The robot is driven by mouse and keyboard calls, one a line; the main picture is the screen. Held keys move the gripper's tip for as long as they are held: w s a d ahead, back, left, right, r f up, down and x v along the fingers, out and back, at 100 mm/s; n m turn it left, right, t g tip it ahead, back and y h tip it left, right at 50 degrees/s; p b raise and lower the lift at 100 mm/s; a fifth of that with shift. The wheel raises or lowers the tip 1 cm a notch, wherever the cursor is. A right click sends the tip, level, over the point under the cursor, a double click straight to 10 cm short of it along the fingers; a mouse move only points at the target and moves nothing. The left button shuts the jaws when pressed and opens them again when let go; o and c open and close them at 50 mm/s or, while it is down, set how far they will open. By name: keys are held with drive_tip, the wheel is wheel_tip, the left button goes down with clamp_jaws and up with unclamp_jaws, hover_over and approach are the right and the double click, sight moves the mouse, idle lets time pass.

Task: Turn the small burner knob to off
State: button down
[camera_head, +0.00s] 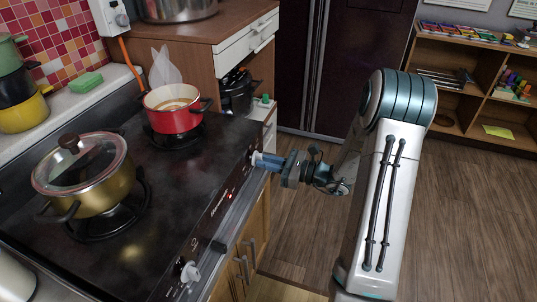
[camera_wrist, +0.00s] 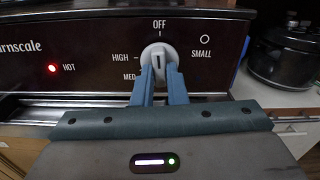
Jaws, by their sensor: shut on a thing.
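The small burner knob (camera_wrist: 158,49) is white and round, on the dark front panel beside the SMALL label. OFF is printed above it, HIGH and MED to its left. Its ridge stands about upright, roughly in line with the OFF mark. My gripper (camera_wrist: 160,76) has its two blue fingers shut on the ridge, one on each side, hiding the lower part of the knob. In the head view, my gripper (camera_head: 266,160) reaches the stove front from the right, and the knob (camera_head: 255,157) shows as a small pale piece at its fingertips.
A steaming red pot (camera_head: 181,118) stands on the back burner, and a lidded gold pot (camera_head: 95,190) on the nearer one. Another white knob (camera_head: 188,272) is farther along the panel. A red HOT light (camera_wrist: 52,68) is lit. Open floor (camera_head: 300,225) lies right of the stove.

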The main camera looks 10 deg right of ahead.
drive_tip(key=shift+s+a+f+m+p, duration=0.1)
drive_tip(key=shift+m+p, duration=0.35)
drive_tip(key=shift+m, duration=0.15)
drive_tip(key=c, duration=1.4)
unclamp_jaws()
drive_tip(key=shift+c, duration=0.2)
drive_tip(key=v, duration=1.4)
